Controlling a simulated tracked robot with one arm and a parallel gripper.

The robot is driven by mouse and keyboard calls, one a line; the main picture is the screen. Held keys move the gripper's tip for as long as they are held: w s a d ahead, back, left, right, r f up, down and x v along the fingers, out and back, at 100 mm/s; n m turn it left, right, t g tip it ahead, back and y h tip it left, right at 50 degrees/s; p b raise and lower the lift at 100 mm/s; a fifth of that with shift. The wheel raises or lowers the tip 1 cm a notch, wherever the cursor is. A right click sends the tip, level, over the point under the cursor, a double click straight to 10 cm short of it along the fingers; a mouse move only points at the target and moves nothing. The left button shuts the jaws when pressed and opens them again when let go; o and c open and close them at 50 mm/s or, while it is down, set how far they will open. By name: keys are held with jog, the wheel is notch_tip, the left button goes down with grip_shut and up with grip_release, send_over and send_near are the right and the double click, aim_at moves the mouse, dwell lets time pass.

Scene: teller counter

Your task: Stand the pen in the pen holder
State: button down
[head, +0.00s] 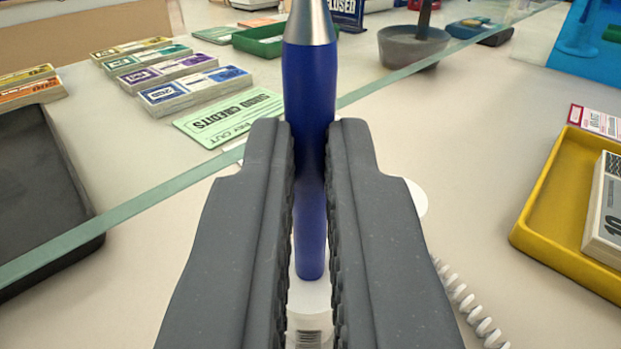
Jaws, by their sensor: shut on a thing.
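My gripper (312,150) is shut on a blue pen (308,85) with a silver conical tip. The pen stands lengthwise between the two dark ribbed fingers, its tip toward the top of the picture and its rounded blue end low between the fingers. A white round piece (310,295) shows below that end, partly hidden by the fingers. A white coiled cord (466,302) runs beside the right finger. I cannot tell for sure whether the white piece is the pen holder, nor whether the pen touches it.
A glass edge (160,195) crosses the counter. Behind it lie banknote stacks (195,90), a green card (230,117), a green tray (262,40) and a grey bowl (410,48). A black tray (40,190) is left; a yellow tray (545,225) is right. Counter right of the gripper is largely clear.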

jog(key=c, duration=1.5)
grip_release()
jog(key=shift+s, duration=0.1)
jog(key=s+b, duration=0.2)
jog(key=s, duration=0.1)
jog(key=s+b, duration=0.2)
jog(key=s, duration=0.2)
jog(key=s+b, duration=0.2)
jog(key=s, duration=0.2)
jog(key=shift+a+f, duration=0.15)
jog(key=shift+f, duration=0.1)
jog(key=shift+s+r+b, duration=0.1)
jog(key=shift+b, duration=0.9)
jog(key=s+b, duration=0.1)
jog(key=b, duration=0.4)
jog(key=s+b, duration=0.1)
jog(key=b, duration=0.2)
jog(key=shift+s+r+b, duration=0.1)
jog(key=shift+s+b, duration=0.1)
jog(key=shift+b, duration=0.25)
